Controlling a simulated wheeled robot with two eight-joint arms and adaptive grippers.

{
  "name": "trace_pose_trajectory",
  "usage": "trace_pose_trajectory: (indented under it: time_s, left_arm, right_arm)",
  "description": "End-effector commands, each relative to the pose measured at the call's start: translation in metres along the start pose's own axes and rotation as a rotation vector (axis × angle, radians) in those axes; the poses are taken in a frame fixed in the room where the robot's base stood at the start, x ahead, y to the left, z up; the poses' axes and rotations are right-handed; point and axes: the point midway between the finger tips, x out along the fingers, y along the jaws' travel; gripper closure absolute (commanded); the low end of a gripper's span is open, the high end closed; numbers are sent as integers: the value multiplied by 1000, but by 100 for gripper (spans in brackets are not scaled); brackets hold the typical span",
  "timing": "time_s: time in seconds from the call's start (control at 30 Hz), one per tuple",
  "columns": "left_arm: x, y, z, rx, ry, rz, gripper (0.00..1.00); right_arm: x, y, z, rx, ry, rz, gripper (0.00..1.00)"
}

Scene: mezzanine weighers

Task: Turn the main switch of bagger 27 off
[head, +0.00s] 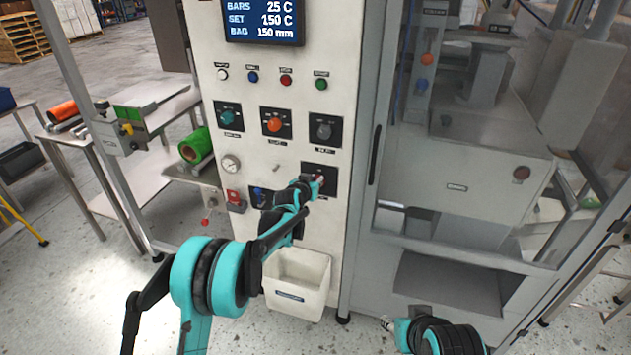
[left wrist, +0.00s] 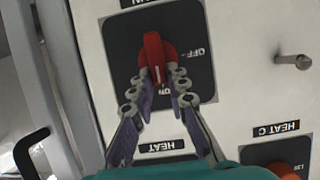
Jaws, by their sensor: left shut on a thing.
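The red main switch knob (left wrist: 153,48) sits on a black square plate (left wrist: 198,82) in the left wrist view. The plate reads OFF at the right and ON at the bottom. The knob's white mark is at its lower end, towards ON. My left gripper (left wrist: 160,76) has its fingers closed on both sides of the knob. In the head view the left gripper (head: 318,182) covers most of the knob, at the black plate (head: 329,169) low on the white panel. My right gripper (head: 388,323) is at the bottom edge, small and partly cut off.
The white panel (head: 270,50) carries a display (head: 262,20), several buttons and other rotary knobs, including an orange one (head: 274,125). A white bin (head: 298,282) stands below. A grey machine enclosure (head: 470,180) is to the right. A red-capped switch (head: 234,197) is left of the gripper.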

Motion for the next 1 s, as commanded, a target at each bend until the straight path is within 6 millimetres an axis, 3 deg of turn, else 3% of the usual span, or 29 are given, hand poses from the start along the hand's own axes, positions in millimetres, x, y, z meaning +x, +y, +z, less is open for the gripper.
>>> trace_pose_trajectory:
  time_s: [0.37,1.0]
  left_arm:
    - [0,-6,1,-170,-1,69,100]
    - [4,-21,10,-725,0,300,100]
  right_arm:
    - [1,0,1,0,0,0,60]
    - [14,0,10,0,0,0,60]
